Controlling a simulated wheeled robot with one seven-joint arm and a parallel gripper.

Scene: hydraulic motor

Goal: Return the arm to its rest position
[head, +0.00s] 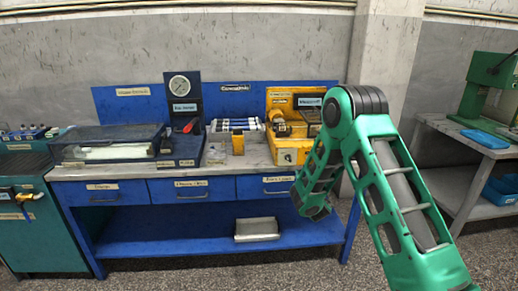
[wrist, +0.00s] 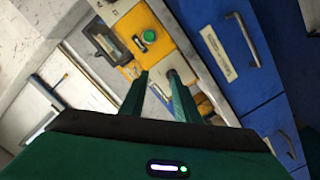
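My green arm (head: 385,180) stands at the right of the head view, bent at a dark elbow joint, with its forearm reaching down in front of the blue workbench's right end. My gripper (wrist: 157,80) shows in the wrist view with its two dark green fingers apart and nothing visible between them. The fingers point toward the yellow unit (wrist: 150,42) with a green button and the bench edge beside it. How far the fingertips are from the bench is hard to tell. In the head view the gripper is hidden behind the arm.
The blue workbench (head: 130,193) carries a clear-lidded case (head: 110,140), a pressure gauge panel (head: 180,88), a rack of cylinders (head: 237,124) and the yellow unit (head: 285,150). A metal tray (head: 257,229) is on its lower shelf. A grey side table (head: 465,140) stands at right.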

